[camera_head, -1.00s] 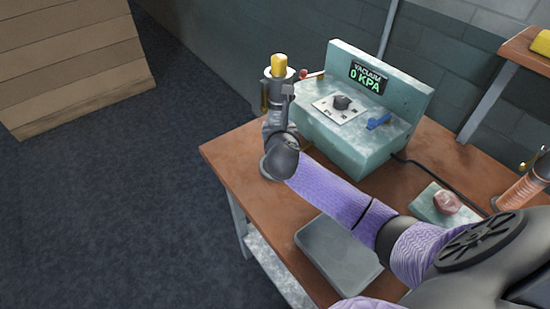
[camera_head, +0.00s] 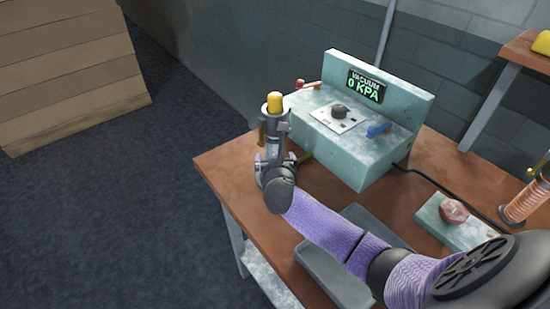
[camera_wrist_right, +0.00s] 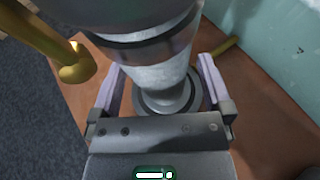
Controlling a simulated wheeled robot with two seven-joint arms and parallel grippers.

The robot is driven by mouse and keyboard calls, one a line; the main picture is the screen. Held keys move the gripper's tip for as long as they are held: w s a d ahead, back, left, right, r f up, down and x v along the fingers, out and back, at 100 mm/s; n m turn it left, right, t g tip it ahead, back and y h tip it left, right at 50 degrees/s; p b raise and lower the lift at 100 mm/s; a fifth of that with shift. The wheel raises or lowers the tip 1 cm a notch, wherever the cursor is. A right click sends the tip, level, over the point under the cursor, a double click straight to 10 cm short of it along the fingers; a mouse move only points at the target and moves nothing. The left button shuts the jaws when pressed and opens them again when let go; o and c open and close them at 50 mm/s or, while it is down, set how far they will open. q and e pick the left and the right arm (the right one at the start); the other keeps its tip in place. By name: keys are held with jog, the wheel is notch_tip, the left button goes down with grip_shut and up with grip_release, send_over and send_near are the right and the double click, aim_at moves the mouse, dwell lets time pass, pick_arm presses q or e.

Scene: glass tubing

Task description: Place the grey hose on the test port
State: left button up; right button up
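A grey cylinder with a yellow top (camera_head: 275,103) stands upright at my right gripper (camera_head: 273,150), near the table's left corner. I cannot tell whether it is the grey hose. The test port cannot be made out. My left gripper is out of view.
A brass-coloured bent tube (camera_wrist_right: 70,62) sits left of the cylinder. A grey tray (camera_head: 325,270) lies partly under my right arm. A pale green block with a red knob (camera_head: 453,211) and an orange coil (camera_head: 525,203) are on the right. A black cable runs from the box.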

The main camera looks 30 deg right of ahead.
jog(key=shift+s+a+r, duration=0.1)
jog(key=shift+s+r, duration=0.05)
jog(key=shift+r, duration=0.15)
jog(key=p+v, duration=0.4)
jog(key=v, duration=0.7)
jog(key=shift+s+a+p, duration=0.2)
jog(key=shift+s+p, duration=0.05)
jog(key=shift+p, duration=0.15)
